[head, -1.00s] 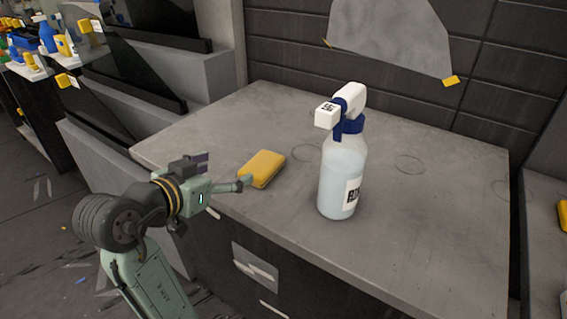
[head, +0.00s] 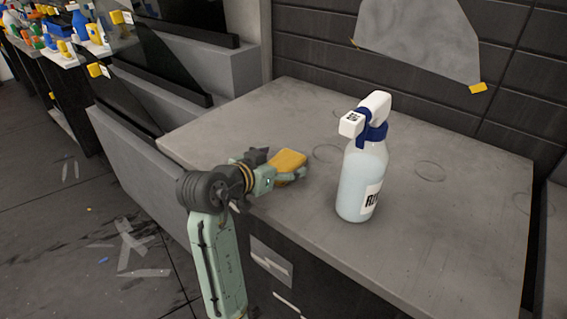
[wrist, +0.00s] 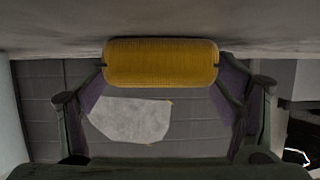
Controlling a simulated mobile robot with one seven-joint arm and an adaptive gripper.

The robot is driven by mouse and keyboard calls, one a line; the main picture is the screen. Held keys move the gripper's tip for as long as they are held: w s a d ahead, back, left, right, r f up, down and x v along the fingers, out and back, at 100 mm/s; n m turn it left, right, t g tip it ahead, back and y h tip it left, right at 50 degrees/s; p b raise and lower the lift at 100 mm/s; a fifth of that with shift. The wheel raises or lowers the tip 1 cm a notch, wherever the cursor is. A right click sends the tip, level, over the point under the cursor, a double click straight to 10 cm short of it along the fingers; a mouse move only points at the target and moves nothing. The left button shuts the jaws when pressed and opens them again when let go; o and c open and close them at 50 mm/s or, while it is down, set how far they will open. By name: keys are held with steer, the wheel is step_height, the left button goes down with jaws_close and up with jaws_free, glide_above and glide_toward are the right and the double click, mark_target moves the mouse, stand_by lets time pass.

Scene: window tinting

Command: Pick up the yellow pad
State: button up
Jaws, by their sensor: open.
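The yellow pad (head: 288,164) lies flat on the grey worktop near its left front edge. In the wrist view the yellow pad (wrist: 161,63) sits at the top centre, between the tips of my open fingers. My gripper (head: 284,172) is low at the worktop, with its fingers reaching around the pad's near part. In the wrist view my gripper (wrist: 160,88) has one finger on each side of the pad. I cannot tell whether the fingers touch it.
A white spray bottle (head: 362,180) with a blue collar stands upright on the worktop (head: 440,215), right of the pad. A grey sheet with yellow corners (head: 420,40) hangs on the dark wall. Shelves with bottles (head: 70,35) stand far left. The worktop behind the pad is clear.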

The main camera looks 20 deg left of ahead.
steer(key=shift+c, duration=0.6)
steer(key=c, duration=1.1)
